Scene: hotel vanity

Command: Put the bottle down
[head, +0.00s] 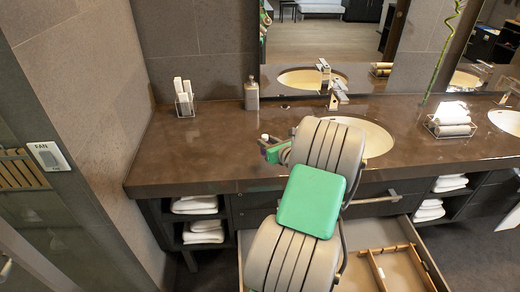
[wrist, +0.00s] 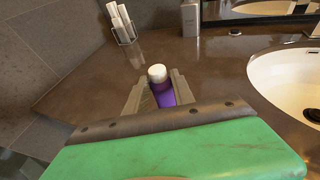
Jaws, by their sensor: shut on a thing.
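The bottle (wrist: 163,92) is purple with a white cap and shows in the wrist view between the two fingers of my gripper (wrist: 156,94). My gripper is shut on it. The lower part of the bottle is hidden by the gripper body. In the head view my gripper (head: 270,146) is over the front part of the brown counter (head: 200,140), left of the sink, with the bottle's white cap (head: 265,137) just showing. I cannot tell whether the bottle touches the counter.
A sink (head: 378,140) lies right of the gripper. A grey dispenser (head: 251,93) and a wire holder with white items (head: 184,101) stand at the back. Counter to the left is clear. An open drawer (head: 395,262) juts out below.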

